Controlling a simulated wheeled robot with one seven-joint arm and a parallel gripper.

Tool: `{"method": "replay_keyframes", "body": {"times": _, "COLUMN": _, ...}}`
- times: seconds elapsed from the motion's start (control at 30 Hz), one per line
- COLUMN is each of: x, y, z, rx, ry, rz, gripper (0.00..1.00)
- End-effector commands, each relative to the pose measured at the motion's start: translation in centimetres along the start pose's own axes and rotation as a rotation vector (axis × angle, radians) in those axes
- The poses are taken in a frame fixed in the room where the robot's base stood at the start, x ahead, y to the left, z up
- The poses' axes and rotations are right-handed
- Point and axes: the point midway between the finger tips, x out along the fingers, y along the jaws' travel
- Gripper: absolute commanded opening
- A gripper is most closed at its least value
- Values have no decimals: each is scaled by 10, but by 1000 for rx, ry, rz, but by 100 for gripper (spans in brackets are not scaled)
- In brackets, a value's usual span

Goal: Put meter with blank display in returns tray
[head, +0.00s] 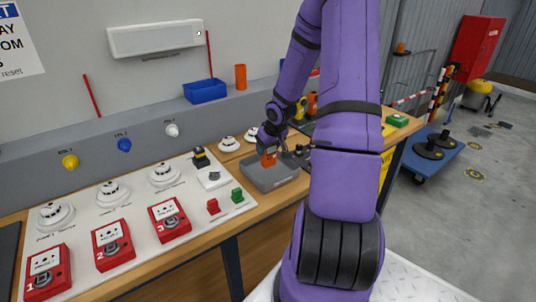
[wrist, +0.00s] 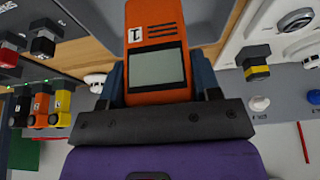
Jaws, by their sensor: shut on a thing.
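My gripper (head: 268,140) is shut on an orange meter (head: 269,158), held upright above a grey tray (head: 284,180) on the bench. I cannot tell whether the meter's lower end touches the tray. In the wrist view the meter (wrist: 155,22) sits between the two fingers of my gripper (wrist: 160,82). It has a label that reads 1, dark slots and a grey-green display (wrist: 157,70) with no digits on it. No lettering on the tray is readable in the head view.
A white panel (head: 130,212) with red call points and detectors fills the bench to the left of the tray. Other yellow and orange meters (wrist: 62,105) stand on the other side. A blue bin (head: 205,91) and an orange cup (head: 240,77) sit on the ledge behind.

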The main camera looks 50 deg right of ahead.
Motion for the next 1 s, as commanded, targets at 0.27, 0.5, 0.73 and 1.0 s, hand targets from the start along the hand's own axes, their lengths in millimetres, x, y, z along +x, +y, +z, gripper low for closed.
{"method": "replay_keyframes", "body": {"times": 0.27, "x": 24, "y": -1, "z": 10, "rx": -2, "ry": -2, "rz": -2, "gripper": 28}}
{"method": "replay_keyframes", "body": {"times": 0.5, "x": 28, "y": 0, "z": 12, "rx": -1, "ry": 0, "rz": -1, "gripper": 28}}
{"method": "replay_keyframes", "body": {"times": 0.73, "x": 30, "y": 0, "z": 13, "rx": -1, "ry": -1, "rz": -1, "gripper": 28}}
{"method": "replay_keyframes", "body": {"times": 1.0, "x": 30, "y": 0, "z": 13, "rx": 0, "ry": -1, "rz": -1, "gripper": 83}}
